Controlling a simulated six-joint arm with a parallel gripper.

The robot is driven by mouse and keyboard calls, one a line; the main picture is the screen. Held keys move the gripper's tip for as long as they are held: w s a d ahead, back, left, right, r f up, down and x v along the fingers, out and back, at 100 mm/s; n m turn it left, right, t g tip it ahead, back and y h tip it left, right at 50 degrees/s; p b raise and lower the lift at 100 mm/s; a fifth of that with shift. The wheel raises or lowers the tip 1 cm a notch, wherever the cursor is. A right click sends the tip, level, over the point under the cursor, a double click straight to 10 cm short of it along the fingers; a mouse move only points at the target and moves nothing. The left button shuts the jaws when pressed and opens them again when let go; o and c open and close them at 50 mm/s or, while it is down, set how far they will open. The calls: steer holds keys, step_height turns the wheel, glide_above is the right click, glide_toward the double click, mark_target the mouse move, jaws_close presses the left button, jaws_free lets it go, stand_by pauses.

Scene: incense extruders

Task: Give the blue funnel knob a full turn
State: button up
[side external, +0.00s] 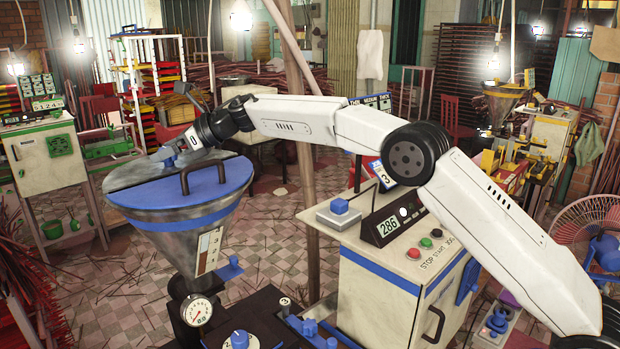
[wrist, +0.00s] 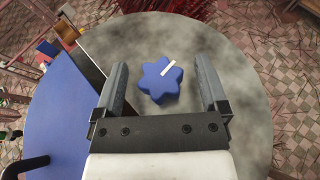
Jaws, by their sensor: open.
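The blue funnel knob (wrist: 159,81) is star-shaped with a white pointer mark, and sits on the grey round lid (wrist: 235,60) of the funnel. In the wrist view the white mark points to the upper right. My gripper (wrist: 160,75) is open, with one finger on each side of the knob and a visible gap on both sides. In the side external view my gripper (side external: 168,150) is low over the lid of the steel funnel (side external: 185,235), and the knob is hard to make out there. I cannot tell the fingers' exact height against the knob.
A blue lid half (side external: 225,180) with a dark arched handle (side external: 203,177) lies beside the knob. A cream control cabinet (side external: 385,270) stands to the right of the funnel. A gauge (side external: 198,311) and another blue knob (side external: 240,340) are below.

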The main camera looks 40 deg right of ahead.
steer(key=shift+w+a+f, duration=0.1)
jaws_close()
stand_by(0.3)
steer(key=shift+m+h, duration=0.3)
steer(key=shift+m+t+h, duration=1)
steer(key=shift+m+t, duration=0.1)
steer(key=shift+m, duration=0.1)
jaws_free()
